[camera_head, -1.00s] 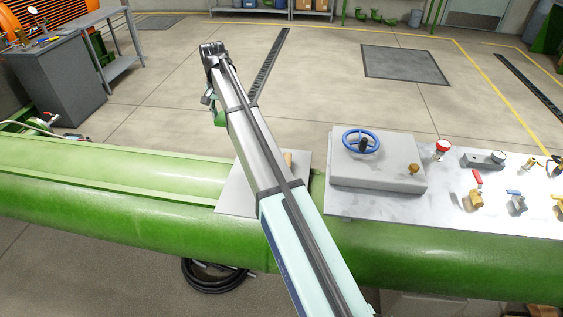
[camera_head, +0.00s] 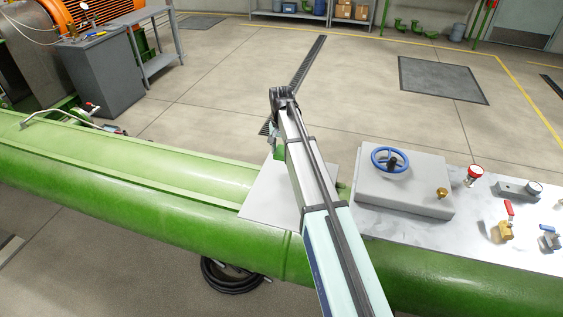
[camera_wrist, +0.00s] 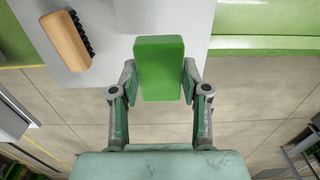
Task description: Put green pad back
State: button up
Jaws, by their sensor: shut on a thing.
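The green pad (camera_wrist: 160,68) is a plain rectangular block. In the wrist view my gripper (camera_wrist: 160,80) is shut on it, with one finger at each side. The pad's upper part overlaps the edge of a pale grey plate (camera_wrist: 120,30), and its lower part is over the floor behind. I cannot tell its height above the plate. In the head view my arm covers most of the gripper, and only a small green patch shows beside the arm's far end. The plate (camera_head: 262,200) lies on the green pipe, partly behind my arm.
A wooden brush with dark bristles (camera_wrist: 66,40) lies on the plate. Right of my arm stands a grey box (camera_head: 405,185) with a blue handwheel (camera_head: 390,159). Valves and gauges stand on the panel further right. The long green pipe (camera_head: 120,180) is clear to the left.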

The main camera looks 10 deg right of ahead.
aim_at(281, 150)
jog(key=shift+f+p, duration=0.75)
jog(key=shift+f, duration=3.05)
jog(key=shift+f, duration=0.2)
jog(key=o, duration=1)
jog(key=shift+r, duration=0.1)
notch_tip(281, 150, up, 12)
jog(key=b, duration=0.3)
jog(key=shift+r, duration=0.15)
